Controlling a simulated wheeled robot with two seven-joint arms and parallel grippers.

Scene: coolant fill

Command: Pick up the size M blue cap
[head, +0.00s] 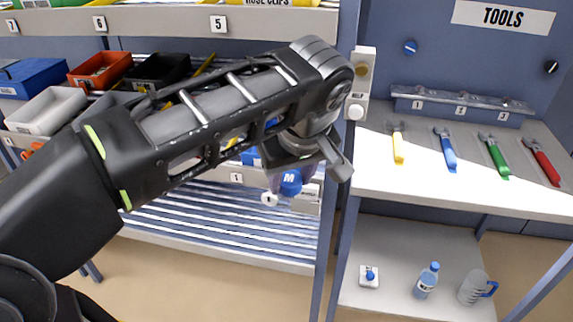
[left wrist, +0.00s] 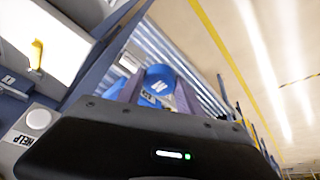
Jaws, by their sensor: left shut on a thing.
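The blue cap (head: 290,181), marked with a white M, is held at the end of my left gripper (head: 288,176) in front of the shelf rack. In the left wrist view the blue cap (left wrist: 160,80) sits between the two fingers of my left gripper (left wrist: 158,92). The gripper is shut on it. The fingers partly cover its sides. My right gripper is not in view.
A blue upright post (head: 338,150) stands just right of the gripper, with a white button box (head: 357,100) on it. A white bench (head: 430,180) at right holds yellow, blue, green and red wrenches. A bottle (head: 426,281) and a jug (head: 474,288) stand on the lower shelf.

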